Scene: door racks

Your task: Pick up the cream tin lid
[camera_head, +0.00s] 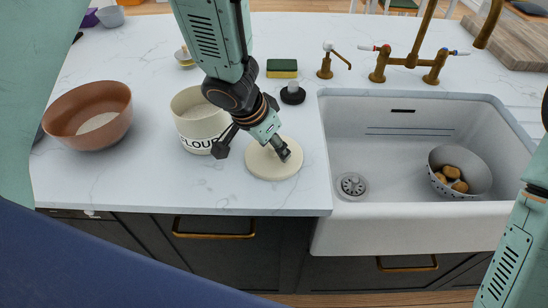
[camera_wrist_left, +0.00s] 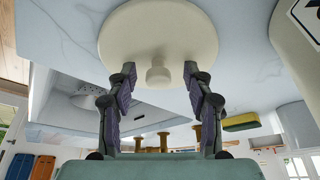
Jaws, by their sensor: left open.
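The cream tin lid (camera_head: 271,168) is a round disc lying flat on the white countertop, just right of the cream tin (camera_head: 186,125) marked FLOUR. In the left wrist view the lid (camera_wrist_left: 125,30) fills the upper middle, with its short round knob (camera_wrist_left: 158,76) showing. My left gripper (camera_head: 251,149) is open above the lid, its fingers spread. In the left wrist view the open gripper (camera_wrist_left: 160,70) has one finger on each side of the knob, with gaps on both sides. Part of the lid is hidden by the gripper in the head view. My right gripper is not in view.
A brown bowl (camera_head: 118,121) stands left of the tin. A green-yellow sponge (camera_head: 281,68) and a small dark round item (camera_head: 293,95) lie behind the lid. The white sink (camera_head: 385,145) is to the right, with a bowl (camera_head: 478,168) inside. The counter's front edge is near the lid.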

